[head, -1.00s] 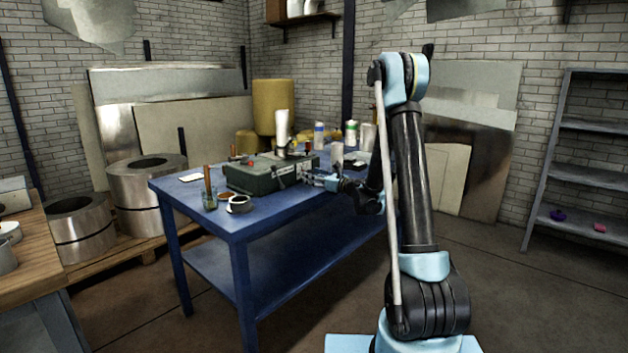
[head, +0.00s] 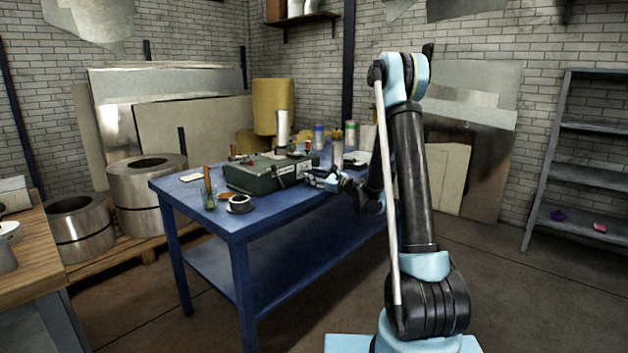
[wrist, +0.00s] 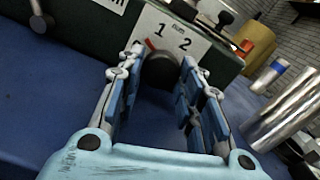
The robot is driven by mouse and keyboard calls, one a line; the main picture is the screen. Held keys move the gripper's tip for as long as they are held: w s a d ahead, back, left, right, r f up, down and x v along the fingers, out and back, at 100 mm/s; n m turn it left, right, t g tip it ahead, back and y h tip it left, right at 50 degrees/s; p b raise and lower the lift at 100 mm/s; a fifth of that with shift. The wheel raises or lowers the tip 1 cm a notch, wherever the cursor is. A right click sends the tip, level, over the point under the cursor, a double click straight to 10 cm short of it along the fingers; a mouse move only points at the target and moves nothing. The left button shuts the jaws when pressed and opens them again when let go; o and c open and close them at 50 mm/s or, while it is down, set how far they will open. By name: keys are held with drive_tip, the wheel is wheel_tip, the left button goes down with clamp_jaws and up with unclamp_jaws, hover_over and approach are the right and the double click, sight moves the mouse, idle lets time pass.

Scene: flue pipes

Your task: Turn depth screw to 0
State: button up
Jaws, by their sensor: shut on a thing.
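A dark green machine (head: 262,174) sits on the blue table (head: 285,207). In the wrist view its front panel (wrist: 95,32) carries a white scale plate (wrist: 190,44) with the figures 1 and 2 in view and red marks. A dark round knob (wrist: 160,72), seemingly the depth screw, stands out below the figures. My gripper (wrist: 161,60) is shut on this knob, one finger on each side. No 0 can be made out, and the knob's lower part is shaded. In the head view my gripper (head: 322,179) is at the machine's right end, with the knob too small to see.
A shiny metal cylinder (wrist: 285,115) and a blue-banded can (wrist: 270,75) stand to the right.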

drive_tip(key=shift+n, duration=0.7)
drive_tip(key=o, duration=1.1)
drive_tip(key=shift+c, duration=0.2)
wheel_tip(320, 180, up, 10)
drive_tip(key=shift+w+d+f, duration=0.1)
drive_tip(key=shift+d+f, duration=0.05)
